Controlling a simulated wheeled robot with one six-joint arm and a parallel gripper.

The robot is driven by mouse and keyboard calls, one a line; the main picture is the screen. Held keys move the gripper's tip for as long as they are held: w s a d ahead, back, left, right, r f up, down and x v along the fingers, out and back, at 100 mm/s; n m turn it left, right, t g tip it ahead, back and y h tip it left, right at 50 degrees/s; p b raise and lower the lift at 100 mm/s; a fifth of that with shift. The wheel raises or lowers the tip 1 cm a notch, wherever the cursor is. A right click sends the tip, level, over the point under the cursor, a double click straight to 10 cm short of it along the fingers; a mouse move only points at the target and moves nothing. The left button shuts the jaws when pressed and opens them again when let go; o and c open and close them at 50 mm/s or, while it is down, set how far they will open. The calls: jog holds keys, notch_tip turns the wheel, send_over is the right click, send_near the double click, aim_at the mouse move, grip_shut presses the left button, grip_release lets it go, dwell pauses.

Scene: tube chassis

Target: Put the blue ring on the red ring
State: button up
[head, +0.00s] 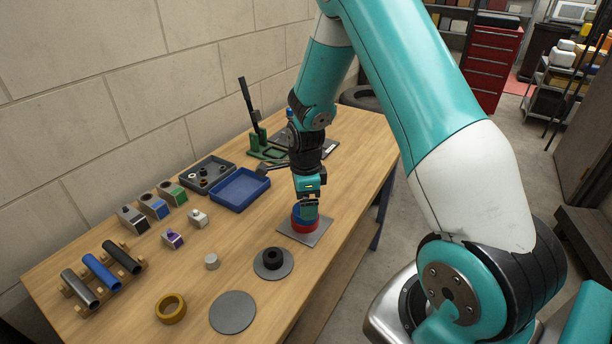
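The red ring (305,227) lies on a square grey plate (322,232) near the table's right edge. The blue ring (297,215) is directly above the red ring and looks stacked on it; I cannot tell whether a small gap is left between them. My gripper (309,212) points straight down at the blue ring, with its fingers at the ring. The fingers and my wrist hide part of the blue ring, so I cannot tell whether they grip it.
A round grey plate with a black ring (273,258), an empty round plate (233,312) and a yellow ring (171,308) lie nearer. A blue tray (240,189) stands left of my gripper. Tubes (101,271) rest on a wooden rack at the left.

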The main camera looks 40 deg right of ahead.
notch_tip(320, 180, up, 10)
jog(key=f+b, duration=0.1)
jog(key=b, duration=0.1)
jog(key=s+a+r+n+y, duration=0.1)
jog(key=s+a+r+n, duration=0.15)
jog(key=a+n, duration=0.25)
jog(key=s+a+r+n, duration=0.2)
jog(key=a+r+n, duration=0.2)
jog(key=a+n, duration=0.1)
jog(key=s+a+r+n+y, duration=0.1)
jog(key=s+a+r+n, duration=0.2)
jog(key=s+a+n, duration=0.3)
jog(key=s+a+r+n+y, duration=0.2)
jog(key=s+a+n, duration=0.4)
jog(key=s+n, duration=0.5)
jog(key=r+n, duration=0.1)
jog(key=n, duration=0.3)
jog(key=shift+s+a+r, duration=0.2)
jog(key=shift+s, duration=0.1)
jog(key=shift+d, duration=0.15)
